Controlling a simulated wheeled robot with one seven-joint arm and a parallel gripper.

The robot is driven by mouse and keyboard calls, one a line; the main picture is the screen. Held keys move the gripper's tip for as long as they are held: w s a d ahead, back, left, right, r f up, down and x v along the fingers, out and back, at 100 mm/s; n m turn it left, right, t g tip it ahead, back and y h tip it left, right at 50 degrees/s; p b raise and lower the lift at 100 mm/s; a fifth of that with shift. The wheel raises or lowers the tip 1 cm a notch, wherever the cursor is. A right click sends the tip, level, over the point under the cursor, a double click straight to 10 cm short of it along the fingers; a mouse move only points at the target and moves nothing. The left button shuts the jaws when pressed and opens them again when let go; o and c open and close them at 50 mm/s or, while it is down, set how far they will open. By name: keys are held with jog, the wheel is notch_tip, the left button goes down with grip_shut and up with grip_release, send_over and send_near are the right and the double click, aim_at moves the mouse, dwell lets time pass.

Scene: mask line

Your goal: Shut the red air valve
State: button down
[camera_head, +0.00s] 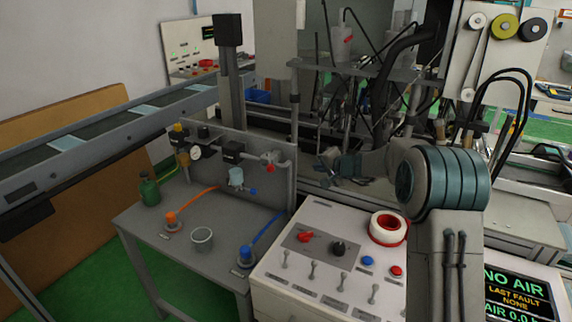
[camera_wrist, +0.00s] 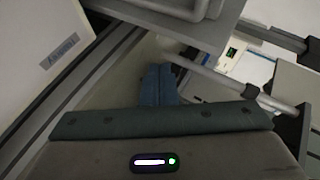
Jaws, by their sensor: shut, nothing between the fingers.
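A small red valve handle (camera_head: 270,168) sits on the grey pipe fitting at the right end of the upright panel, in the head view. It is too small to tell how far it is turned. My gripper (camera_head: 328,162) is to the right of the panel, apart from the valve, with my forearm stretching left from the teal joint. In the wrist view my teal fingers (camera_wrist: 158,84) are shut together and empty. The red valve cannot be made out in the wrist view.
The upright panel (camera_head: 222,178) carries a gauge (camera_head: 195,153) and fittings. A green bottle (camera_head: 149,188), clear cup (camera_head: 202,238) and orange and blue hoses are on the side table. The control box (camera_head: 325,213) has a red knob (camera_head: 306,236) and tape roll (camera_head: 388,229). A screen (camera_head: 519,297) reads "NO AIR".

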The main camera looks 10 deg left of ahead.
jog(key=s+d+r+n+g+y, duration=0.3)
jog(key=s+r+n+g+y, duration=0.1)
jog(key=s+r+y, duration=0.3)
jog(key=a+f+p, duration=0.3)
jog(key=a+p, duration=0.1)
jog(key=a, duration=0.8)
jog(key=shift+a+f, duration=0.25)
jog(key=shift+a, duration=0.1)
